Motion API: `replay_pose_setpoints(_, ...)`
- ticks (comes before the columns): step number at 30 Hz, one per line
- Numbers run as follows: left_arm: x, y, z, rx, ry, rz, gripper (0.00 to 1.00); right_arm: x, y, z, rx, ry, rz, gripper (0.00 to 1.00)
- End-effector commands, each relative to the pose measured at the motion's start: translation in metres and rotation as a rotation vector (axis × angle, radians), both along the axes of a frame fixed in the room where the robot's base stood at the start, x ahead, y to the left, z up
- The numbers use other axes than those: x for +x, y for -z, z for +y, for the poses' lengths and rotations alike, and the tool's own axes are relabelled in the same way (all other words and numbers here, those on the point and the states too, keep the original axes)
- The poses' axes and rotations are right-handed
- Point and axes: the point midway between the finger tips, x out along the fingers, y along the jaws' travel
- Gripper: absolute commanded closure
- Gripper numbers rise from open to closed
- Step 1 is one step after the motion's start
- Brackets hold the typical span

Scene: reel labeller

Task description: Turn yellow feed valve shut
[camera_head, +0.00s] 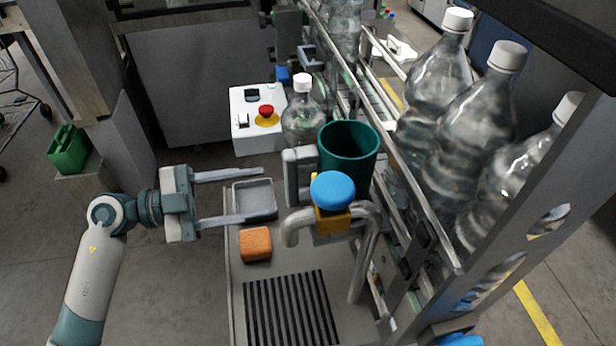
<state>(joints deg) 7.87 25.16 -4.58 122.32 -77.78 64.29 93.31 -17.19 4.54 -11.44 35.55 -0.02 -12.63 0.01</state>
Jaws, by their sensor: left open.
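A valve on a bent grey pipe (368,255) stands right of centre. It has a yellow-orange body (333,222) and a round blue cap or knob (332,190) on top. A small bit of yellow shows beside the blue part at its upper left; the rest there is hidden. My left gripper (254,195) comes in from the left with its two fingers spread apart and pointing right. Nothing is between them, and the fingertips are left of the valve, apart from it. My right gripper is not in view.
A grey tray (240,187), an orange sponge (255,244) and a black ribbed mat (262,318) lie on the bench. A green cup (348,140), a bottle (301,125) and a red-button box (243,139) stand behind. Large bottles (462,130) line the rail at right.

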Motion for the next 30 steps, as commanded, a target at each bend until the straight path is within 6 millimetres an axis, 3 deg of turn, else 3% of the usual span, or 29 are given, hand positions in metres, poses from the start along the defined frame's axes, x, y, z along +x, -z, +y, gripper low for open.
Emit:
replay_pose_setpoints(15, 0.017, -0.003, -0.087, -0.003, 0.0, 0.002, 0.52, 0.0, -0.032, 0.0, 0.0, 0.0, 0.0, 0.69)
replay_pose_setpoints(21, 0.02, -0.001, -0.102, 0.0, 0.0, 0.002, 0.52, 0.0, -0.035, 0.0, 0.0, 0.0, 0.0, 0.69)
replay_pose_setpoints(30, 0.021, 0.0, -0.105, 0.0, 0.0, 0.001, 0.52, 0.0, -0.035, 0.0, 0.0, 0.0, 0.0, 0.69)
